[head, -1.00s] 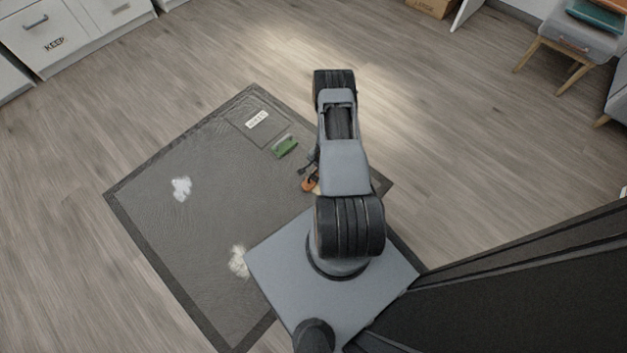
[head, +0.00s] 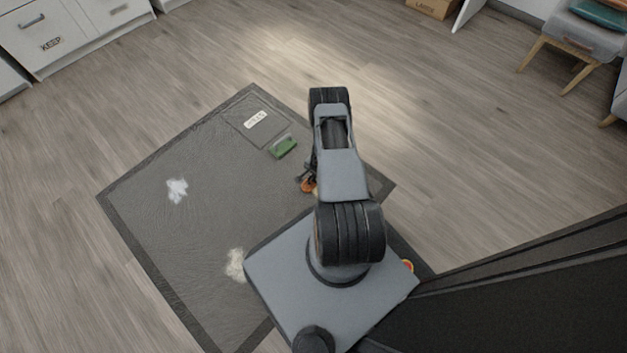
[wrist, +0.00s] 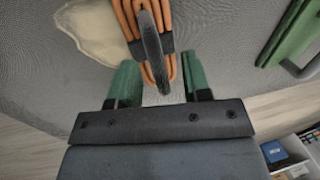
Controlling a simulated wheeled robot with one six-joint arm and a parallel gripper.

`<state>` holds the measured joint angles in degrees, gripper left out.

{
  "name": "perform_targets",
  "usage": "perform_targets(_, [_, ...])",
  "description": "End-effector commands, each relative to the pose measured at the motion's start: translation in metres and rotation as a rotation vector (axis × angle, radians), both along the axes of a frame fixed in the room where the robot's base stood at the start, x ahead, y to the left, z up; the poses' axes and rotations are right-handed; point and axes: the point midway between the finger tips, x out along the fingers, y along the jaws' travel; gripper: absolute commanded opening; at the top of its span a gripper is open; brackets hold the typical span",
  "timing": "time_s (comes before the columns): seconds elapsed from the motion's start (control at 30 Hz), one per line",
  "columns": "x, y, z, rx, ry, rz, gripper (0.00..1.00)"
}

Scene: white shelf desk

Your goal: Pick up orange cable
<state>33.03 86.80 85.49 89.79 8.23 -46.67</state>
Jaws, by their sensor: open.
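The orange cable (wrist: 126,14) is a looped bundle with a dark strap, lying on the grey mat in the wrist view. A dark curved loop stands over it. My gripper (wrist: 158,75) is open, with one green finger on each side of the bundle's near end. I cannot tell whether the fingers touch it. In the head view a small part of the orange cable (head: 308,186) shows just left of my arm, and my arm hides the rest.
The grey mat (head: 205,235) has two whitish patches. A green-and-grey item (head: 285,147) lies behind the cable, near a labelled panel (head: 243,127). A cream patch (wrist: 92,32) lies beside the cable. White drawers (head: 70,30) stand back left. Wood floor surrounds the mat.

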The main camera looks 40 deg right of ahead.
Motion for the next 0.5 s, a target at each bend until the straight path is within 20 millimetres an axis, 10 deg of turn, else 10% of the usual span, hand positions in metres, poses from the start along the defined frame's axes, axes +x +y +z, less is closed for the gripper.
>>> perform_targets(0.5, [-0.0001, 0.0001, 0.0004, 0.000, 0.000, 0.000, 0.01])
